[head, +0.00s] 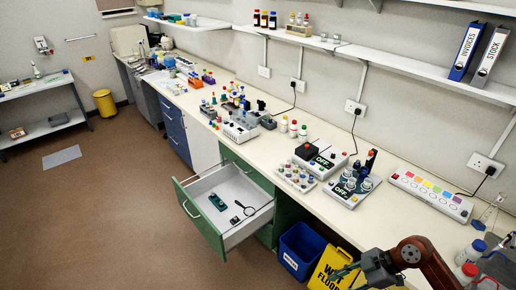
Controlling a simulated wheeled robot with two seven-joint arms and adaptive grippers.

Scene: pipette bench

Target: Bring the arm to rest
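My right arm comes in at the lower right corner. Its gripper (350,276) hangs in front of the bench edge, over the yellow floor sign, and is partly cut off by the bottom of the picture. Nothing is clearly seen between its fingers, and I cannot tell how far apart they are. My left arm and gripper are not in view.
The long bench (345,218) runs along the wall with lab gear on it. A green-fronted drawer (203,221) stands open, holding a magnifier (250,208). A blue bin (300,250) and a yellow wet-floor sign (328,268) stand below.

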